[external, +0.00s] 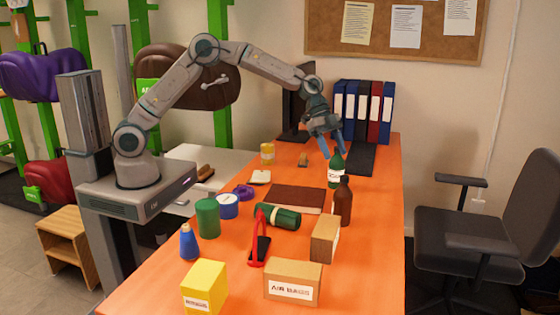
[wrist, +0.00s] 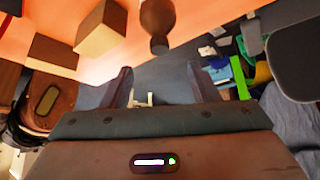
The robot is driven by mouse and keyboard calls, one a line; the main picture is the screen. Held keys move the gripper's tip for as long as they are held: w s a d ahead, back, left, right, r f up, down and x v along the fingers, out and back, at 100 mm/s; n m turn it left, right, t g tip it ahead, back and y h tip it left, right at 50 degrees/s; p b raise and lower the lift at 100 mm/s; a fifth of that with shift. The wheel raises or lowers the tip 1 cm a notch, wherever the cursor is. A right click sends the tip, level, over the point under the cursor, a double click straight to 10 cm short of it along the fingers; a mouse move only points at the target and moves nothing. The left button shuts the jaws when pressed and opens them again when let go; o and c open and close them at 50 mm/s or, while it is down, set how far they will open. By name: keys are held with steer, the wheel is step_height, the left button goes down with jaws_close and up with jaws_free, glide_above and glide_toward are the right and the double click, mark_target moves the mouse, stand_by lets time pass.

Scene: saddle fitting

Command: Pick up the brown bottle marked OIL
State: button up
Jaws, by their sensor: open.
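The brown bottle (external: 343,203) stands upright near the table's right edge in the external view; I cannot read any OIL marking on it. In the wrist view a brown bottle shape (wrist: 157,20) appears at the top centre, its neck pointing down the picture, beyond the fingertips. My gripper (external: 333,153) is open and empty, pointing down above the far part of the table. It is above and behind the brown bottle, and apart from it. In the wrist view my gripper (wrist: 160,82) shows its two fingers spread with no bottle between them.
A green bottle (external: 335,171) with a white label stands close below my gripper, just behind the brown bottle. A cardboard box (external: 325,238) stands in front of it, with an air bags box (external: 293,283) nearer. A brown mat (external: 295,197) lies left. Binders (external: 362,110) stand behind.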

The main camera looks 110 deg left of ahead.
mark_target(344, 176)
steer(key=p+x, duration=0.3)
steer(key=x, duration=0.9)
steer(key=shift+w, duration=0.1)
jaws_close()
